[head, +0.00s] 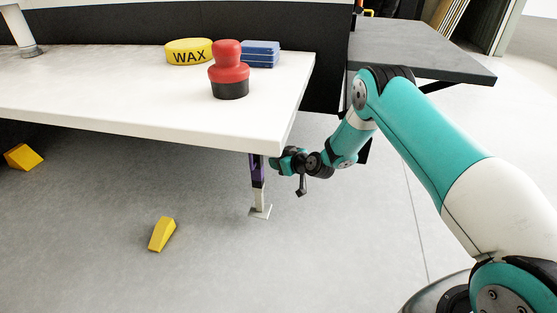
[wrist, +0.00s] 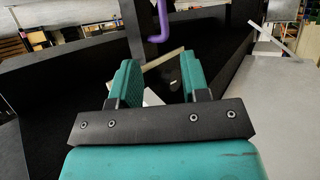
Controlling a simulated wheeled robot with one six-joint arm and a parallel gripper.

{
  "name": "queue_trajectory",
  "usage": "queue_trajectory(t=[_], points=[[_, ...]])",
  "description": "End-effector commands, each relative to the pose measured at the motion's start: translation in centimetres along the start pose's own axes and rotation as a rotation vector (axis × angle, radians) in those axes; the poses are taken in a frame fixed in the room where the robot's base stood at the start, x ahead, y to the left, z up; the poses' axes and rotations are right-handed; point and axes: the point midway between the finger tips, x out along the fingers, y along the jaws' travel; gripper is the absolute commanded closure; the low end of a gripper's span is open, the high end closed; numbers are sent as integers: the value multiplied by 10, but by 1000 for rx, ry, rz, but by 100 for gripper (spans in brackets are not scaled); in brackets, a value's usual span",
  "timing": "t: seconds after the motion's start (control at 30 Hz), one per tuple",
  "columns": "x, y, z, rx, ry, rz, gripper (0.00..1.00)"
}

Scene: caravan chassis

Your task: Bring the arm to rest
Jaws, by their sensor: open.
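My gripper (head: 277,162) is low, beside and below the right corner of the white table in the head view, partly small and dark there. In the wrist view my gripper (wrist: 157,85) shows two teal fingers spread apart, with nothing between them. Past the fingers, a purple bent rod (wrist: 161,22) hangs at the top of the wrist view. In the head view a purple part (head: 257,170) on a pale leg stands by the gripper. Whether the gripper touches it I cannot tell. My arm reaches in from the right, bent at the elbow.
The white tabletop (head: 120,105) carries a yellow wax tin (head: 189,52), a red and black knob-shaped tool (head: 229,72) and blue stacked pads (head: 261,54). Yellow wedges (head: 162,234) lie on the floor. A dark grey shelf (head: 420,50) juts out behind my arm. Open floor lies in front.

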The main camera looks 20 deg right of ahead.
Motion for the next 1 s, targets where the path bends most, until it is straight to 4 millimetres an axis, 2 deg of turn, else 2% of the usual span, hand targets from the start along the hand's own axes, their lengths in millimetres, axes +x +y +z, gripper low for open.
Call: queue_trajectory(t=[0.27,0.37,0.47,0.57,0.67,0.7,0.83,1.0], points=[[-2,-2,-6,0,-9,-4,58],[-14,-5,-24,5,-53,-16,58],[-42,-12,-50,22,-145,-30,58],[-85,-22,-73,54,-273,-30,58],[-137,-33,-88,95,-402,-8,58],[-160,-38,-92,113,-453,6,58],[-238,-54,-96,183,-609,69,58],[-329,-73,-85,272,-772,168,58]])
